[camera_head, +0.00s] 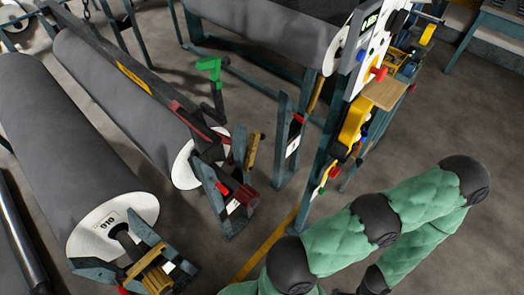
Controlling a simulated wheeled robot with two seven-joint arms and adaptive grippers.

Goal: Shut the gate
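No part stands out clearly as the gate, so I cannot tell whether it is open or shut. Blue-grey stands with yellow and red parts hold the roll ends: a front stand (160,262) at the lower left, a middle stand (225,195), and an upright post (287,140) right of it. A dark bar (130,68) with a yellow strip and red parts runs along the middle roll. A green-topped lever (210,66) stands behind it. Neither of my grippers is visible. My green-sleeved arm (420,195) is bent at the lower right, apart from the stands in the picture.
Large grey rolls lie at the left (60,140), in the middle (105,90) and at the top (265,30). A tall panel (360,60) with buttons and a yellow part stands right of centre. A yellow floor line (268,248) crosses below it. Bare floor (445,110) lies at the right.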

